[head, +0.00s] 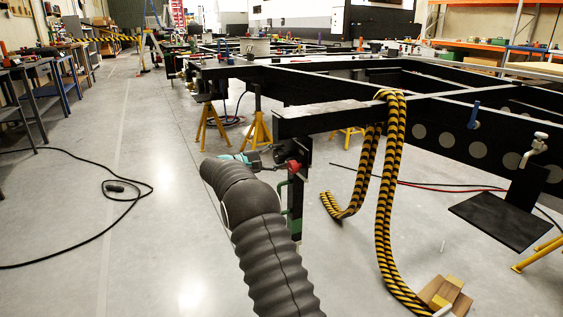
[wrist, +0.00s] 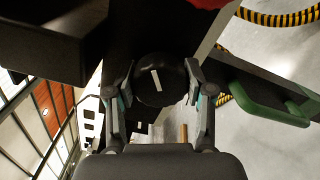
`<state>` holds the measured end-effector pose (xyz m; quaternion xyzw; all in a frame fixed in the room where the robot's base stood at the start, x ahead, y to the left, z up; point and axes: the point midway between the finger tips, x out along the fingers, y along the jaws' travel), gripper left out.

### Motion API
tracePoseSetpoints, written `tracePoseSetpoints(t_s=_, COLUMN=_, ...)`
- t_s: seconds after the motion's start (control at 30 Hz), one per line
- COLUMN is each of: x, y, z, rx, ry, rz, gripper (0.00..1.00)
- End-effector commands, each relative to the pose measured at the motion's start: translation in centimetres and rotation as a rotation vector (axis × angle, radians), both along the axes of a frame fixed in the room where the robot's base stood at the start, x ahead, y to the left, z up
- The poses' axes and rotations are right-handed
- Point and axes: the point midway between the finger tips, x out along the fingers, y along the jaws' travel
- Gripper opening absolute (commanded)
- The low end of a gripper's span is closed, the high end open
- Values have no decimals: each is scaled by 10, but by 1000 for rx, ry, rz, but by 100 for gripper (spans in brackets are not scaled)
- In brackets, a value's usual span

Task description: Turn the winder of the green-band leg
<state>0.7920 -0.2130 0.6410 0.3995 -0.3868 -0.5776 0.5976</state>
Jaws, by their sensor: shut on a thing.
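The winder (wrist: 157,80) is a dark round knob with a white line on its face, in the middle of the wrist view. The line leans slightly from vertical. My gripper (wrist: 158,92) is shut on the winder, one finger at each side. In the head view my gripper (head: 258,157) is at the upper part of the black leg (head: 297,205), beside a red part (head: 293,166). A green patch shows low on this leg. A green handle (wrist: 270,112) sticks out on the right in the wrist view. In the head view the winder is hidden.
The black chassis frame (head: 320,118) stands above and behind the leg, on yellow stands (head: 256,130). Black-and-yellow striped hose (head: 388,200) hangs to the right. A black cable (head: 125,188) lies on the floor at left. The floor between is clear.

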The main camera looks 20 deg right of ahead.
Motion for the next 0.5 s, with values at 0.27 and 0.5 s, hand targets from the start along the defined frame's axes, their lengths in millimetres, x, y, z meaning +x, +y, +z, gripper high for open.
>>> tracePoseSetpoints(t_s=0.27, x=0, y=-1, z=1, rx=0, ry=1, rz=0, gripper=62)
tracePoseSetpoints(t_s=0.5, x=0, y=1, z=1, rx=0, ry=2, rz=2, gripper=78)
